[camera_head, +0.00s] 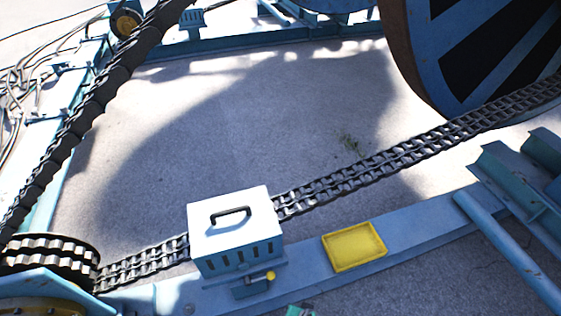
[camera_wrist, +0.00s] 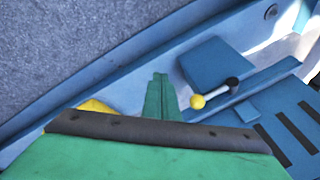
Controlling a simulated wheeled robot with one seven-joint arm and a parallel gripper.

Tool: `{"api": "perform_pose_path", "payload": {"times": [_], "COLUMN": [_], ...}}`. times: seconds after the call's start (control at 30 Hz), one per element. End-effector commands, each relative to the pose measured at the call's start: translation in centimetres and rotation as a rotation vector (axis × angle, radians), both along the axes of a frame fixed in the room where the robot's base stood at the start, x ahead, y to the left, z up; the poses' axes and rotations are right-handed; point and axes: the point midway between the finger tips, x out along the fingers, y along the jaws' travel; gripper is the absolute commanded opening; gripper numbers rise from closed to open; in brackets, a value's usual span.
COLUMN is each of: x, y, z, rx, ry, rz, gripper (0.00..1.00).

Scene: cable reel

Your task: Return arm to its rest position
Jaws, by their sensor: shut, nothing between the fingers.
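My gripper (camera_wrist: 160,88) is green, with its two fingers together and nothing held between them. In the head view only a small green part of it (camera_head: 300,311) shows at the bottom edge, in front of the blue beam (camera_head: 411,222). A lever with a yellow knob (camera_head: 270,276) sticks out at the foot of a white slotted box with a black handle (camera_head: 205,245). In the wrist view the yellow knob (camera_wrist: 197,102) is just right of the fingers, apart from them. The rest of my arm is out of view.
A yellow tray (camera_head: 355,246) lies on the beam right of the box; its edge shows behind my gripper in the wrist view (camera_wrist: 95,105). A chain (camera_head: 370,169) runs past the box toward a large blue reel (camera_head: 425,60). Blue rails (camera_head: 510,250) stand at right.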

Motion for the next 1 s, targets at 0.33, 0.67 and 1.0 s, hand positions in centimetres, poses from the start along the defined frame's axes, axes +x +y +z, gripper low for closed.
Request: {"api": "perform_pose_path", "payload": {"times": [0.33, 0.67, 1.0], "x": [-8.2, -14.2, -18.9], "y": [0.3, 1.6, 4.2], "z": [4.3, 14.3, 29.0], "rx": [-0.210, -0.347, -0.417], "ry": [-0.213, -0.465, -0.752], "rz": [-0.016, 0.002, 0.044], "gripper": [0.00, 0.00, 0.00]}}
